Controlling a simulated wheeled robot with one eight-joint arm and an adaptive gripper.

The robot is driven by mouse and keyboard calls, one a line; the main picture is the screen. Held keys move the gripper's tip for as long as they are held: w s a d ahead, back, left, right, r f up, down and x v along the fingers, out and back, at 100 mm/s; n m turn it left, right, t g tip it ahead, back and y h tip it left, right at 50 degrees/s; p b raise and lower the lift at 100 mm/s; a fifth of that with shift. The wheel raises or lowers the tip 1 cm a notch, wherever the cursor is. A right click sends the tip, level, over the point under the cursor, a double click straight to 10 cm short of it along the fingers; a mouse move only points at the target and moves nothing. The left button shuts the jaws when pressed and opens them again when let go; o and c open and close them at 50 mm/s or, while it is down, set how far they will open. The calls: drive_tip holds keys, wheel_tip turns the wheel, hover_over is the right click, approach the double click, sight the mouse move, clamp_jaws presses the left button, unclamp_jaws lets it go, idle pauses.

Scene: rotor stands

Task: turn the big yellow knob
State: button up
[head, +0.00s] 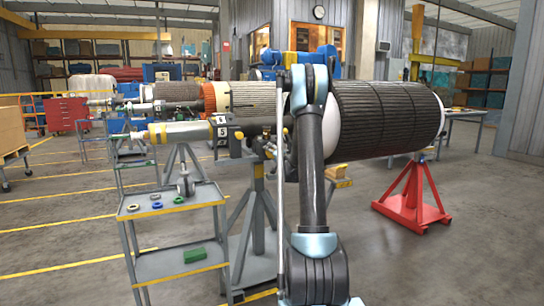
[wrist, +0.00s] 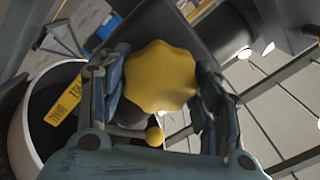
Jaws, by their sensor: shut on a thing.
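The big yellow knob (wrist: 160,68) has a scalloped rim and fills the space between my fingers in the wrist view. My gripper (wrist: 162,82) is shut on it, with one dark finger at its left side and one at its right. A small yellow ball (wrist: 154,134) shows just below the knob, nearer my palm. In the head view my arm stands in front of the rotor stand (head: 258,205), and I cannot clearly make out the knob or my fingers there.
A large dark ribbed rotor (head: 385,118) lies behind my arm, with a red stand (head: 412,200) under its right end. A grey cart (head: 170,209) with small parts stands at the left. The floor at the front right is clear.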

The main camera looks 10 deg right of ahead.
drive_tip(key=shift+d, duration=0.1)
drive_tip(key=o, duration=1.1)
drive_tip(key=shift+c, duration=0.2)
drive_tip(key=v, duration=1.1)
drive_tip(key=shift+s, duration=0.4)
drive_tip(key=shift+f, duration=0.1)
